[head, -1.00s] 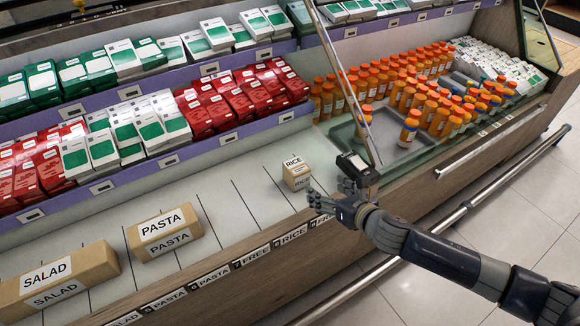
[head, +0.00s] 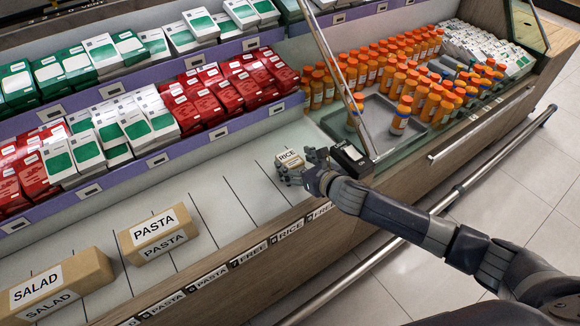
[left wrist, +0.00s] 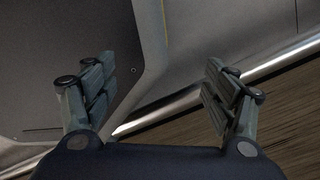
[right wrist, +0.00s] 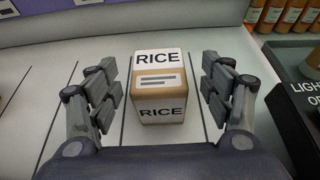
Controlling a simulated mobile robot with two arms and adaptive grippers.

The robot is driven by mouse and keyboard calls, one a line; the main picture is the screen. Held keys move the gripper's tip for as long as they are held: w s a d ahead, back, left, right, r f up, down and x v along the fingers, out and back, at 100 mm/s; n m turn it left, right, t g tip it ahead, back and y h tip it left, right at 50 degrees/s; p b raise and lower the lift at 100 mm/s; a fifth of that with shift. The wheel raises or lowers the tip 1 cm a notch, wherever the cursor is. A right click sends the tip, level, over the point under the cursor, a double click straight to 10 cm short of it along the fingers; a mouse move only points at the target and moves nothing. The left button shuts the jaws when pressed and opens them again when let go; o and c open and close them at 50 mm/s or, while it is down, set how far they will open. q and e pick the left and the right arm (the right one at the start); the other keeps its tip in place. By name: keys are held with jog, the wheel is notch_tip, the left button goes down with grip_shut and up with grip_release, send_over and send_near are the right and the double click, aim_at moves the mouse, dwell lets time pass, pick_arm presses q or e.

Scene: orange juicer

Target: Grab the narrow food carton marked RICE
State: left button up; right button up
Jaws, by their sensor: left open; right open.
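The narrow RICE carton (head: 289,159) is a small tan box with white RICE labels, standing on the light shelf near its right end. In the right wrist view the RICE carton (right wrist: 158,88) stands between the open fingers of my right gripper (right wrist: 160,95), with a gap on each side. In the head view my right gripper (head: 303,170) is at the carton and hides part of it. My left gripper (left wrist: 160,90) is open and empty in the left wrist view, in front of a grey panel and a metal rail; it is not in the head view.
A PASTA carton (head: 157,236) and a SALAD carton (head: 55,286) stand farther left on the shelf. A black device (head: 350,158) stands close right of my right gripper. Orange bottles (head: 400,116) and a grey tray (head: 376,126) lie beyond it. The shelf between PASTA and RICE is clear.

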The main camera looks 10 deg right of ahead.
aim_at(292, 160)
jog(key=x, duration=0.3)
jog(key=shift+a, duration=0.15)
pick_arm(q)
jog(key=shift+w, duration=0.6)
pick_arm(e)
jog(key=c, duration=1.2)
pick_arm(q)
jog(key=shift+s, duration=0.2)
